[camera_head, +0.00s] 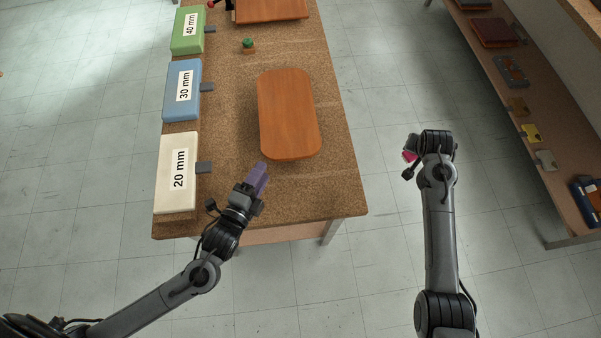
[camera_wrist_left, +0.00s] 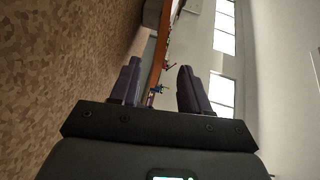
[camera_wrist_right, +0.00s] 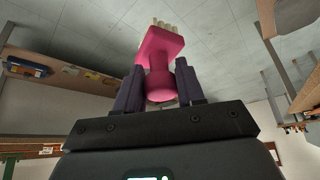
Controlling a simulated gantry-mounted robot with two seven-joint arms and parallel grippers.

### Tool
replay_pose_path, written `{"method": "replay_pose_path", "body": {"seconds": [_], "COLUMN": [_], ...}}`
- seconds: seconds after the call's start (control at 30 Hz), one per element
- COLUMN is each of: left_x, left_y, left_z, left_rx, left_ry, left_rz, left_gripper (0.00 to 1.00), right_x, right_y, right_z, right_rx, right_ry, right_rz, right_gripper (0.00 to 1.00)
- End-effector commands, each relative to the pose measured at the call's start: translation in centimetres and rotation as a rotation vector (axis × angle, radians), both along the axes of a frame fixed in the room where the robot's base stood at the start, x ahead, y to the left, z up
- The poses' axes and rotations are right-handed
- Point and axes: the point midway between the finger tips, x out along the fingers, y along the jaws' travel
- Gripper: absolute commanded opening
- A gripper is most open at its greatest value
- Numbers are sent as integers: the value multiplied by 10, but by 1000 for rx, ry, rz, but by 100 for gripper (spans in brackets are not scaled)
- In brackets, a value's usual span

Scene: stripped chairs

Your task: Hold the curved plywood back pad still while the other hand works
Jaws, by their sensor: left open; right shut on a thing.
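The curved plywood back pad (camera_head: 289,115) is an orange-brown rounded panel lying on the speckled brown bench top. In the left wrist view its edge (camera_wrist_left: 163,45) shows as a thin orange strip ahead of the fingers. My left gripper (camera_head: 262,172) is by the pad's near left corner, its purple fingers low over the bench. The fingers are open with nothing between them; contact with the pad cannot be told. My right gripper (camera_wrist_right: 158,90) is shut on a pink tool (camera_wrist_right: 158,50) with pale bristle-like ends. It is right of the bench, over the floor, apart from the pad.
White (camera_head: 176,172), blue (camera_head: 181,90) and green (camera_head: 187,30) labelled boxes line the bench's left edge. A small green-topped piece (camera_head: 248,44) and another wooden panel (camera_head: 270,9) lie farther back. A shelf (camera_head: 521,110) with several items stands at right. Open floor separates it from the bench.

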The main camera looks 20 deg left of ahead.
Motion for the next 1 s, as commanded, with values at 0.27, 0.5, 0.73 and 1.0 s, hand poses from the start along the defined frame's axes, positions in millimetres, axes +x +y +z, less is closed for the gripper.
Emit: {"method": "replay_pose_path", "body": {"seconds": [0.27, 0.5, 0.73, 1.0], "left_x": [43, 79, 100, 106], "left_y": [-4, -8, -9, -10], "left_z": [-5, -9, -13, -13], "left_rx": [0, -1, 0, -1], "left_ry": [-4, -3, 0, 0], "left_rz": [2, 1, 1, 0], "left_gripper": [46, 46, 46, 46], "right_x": [0, 0, 0, 0], "right_y": [0, 0, 0, 0], "right_z": [-9, -16, -19, -20], "right_rx": [0, 0, 0, 0], "right_ry": [-1, -1, -1, -1], "right_rz": [0, 0, 0, 0], "right_gripper": [14, 14, 14, 14]}}
